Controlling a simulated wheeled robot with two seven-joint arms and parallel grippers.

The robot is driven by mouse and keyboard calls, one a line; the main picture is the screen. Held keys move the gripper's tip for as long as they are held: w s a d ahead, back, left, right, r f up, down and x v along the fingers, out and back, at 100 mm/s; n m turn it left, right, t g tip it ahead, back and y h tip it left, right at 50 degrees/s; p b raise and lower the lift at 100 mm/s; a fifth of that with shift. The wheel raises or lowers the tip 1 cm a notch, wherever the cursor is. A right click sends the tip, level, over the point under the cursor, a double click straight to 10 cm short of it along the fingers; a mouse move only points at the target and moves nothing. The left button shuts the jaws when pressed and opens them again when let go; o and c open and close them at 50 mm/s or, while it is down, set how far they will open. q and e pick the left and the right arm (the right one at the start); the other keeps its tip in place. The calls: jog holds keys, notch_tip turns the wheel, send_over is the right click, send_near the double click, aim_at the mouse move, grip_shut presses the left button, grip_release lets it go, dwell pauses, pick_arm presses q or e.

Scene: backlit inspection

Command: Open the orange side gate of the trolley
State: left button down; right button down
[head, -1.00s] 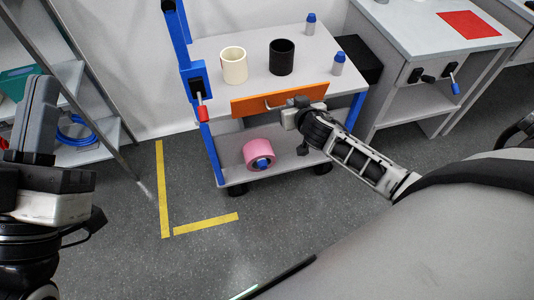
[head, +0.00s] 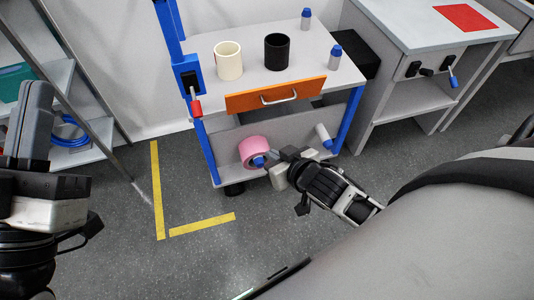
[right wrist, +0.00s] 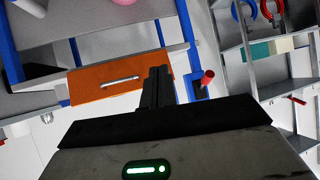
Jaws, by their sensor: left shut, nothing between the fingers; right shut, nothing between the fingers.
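The trolley has a grey top (head: 300,50) and blue posts. Its orange side gate (head: 245,102) stands along the near edge of the top, with a pale bar handle (head: 279,98). The gate looks upright. My right gripper (head: 270,158) is shut and empty, below the gate in front of the lower shelf. The right wrist view shows its dark fingers (right wrist: 157,85) overlapping the orange gate (right wrist: 90,90) beside the handle (right wrist: 119,81); contact cannot be told. A red-handled lever (head: 196,106) is on the left blue post. My left gripper (head: 33,100) is shut at the left edge, far from the trolley.
A cream mug (head: 228,62), a black mug (head: 278,52) and two blue-capped bottles (head: 335,57) stand on top. A pink roll (head: 252,150) and a white cylinder (head: 323,136) are below. A cabinet (head: 410,100) stands right, shelving (head: 80,150) left. Yellow tape (head: 202,224) marks open floor.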

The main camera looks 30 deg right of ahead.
jog(key=shift+n+y, duration=0.5)
jog(key=shift+y, duration=0.2)
jog(key=shift+s+a+f+b, duration=0.1)
jog(key=shift+s+a+b, duration=0.2)
jog(key=shift+s+a, duration=0.7)
jog(key=shift+s+a+f+b, duration=0.1)
jog(key=shift+s+a+b, duration=0.2)
jog(key=shift+s+a, duration=0.65)
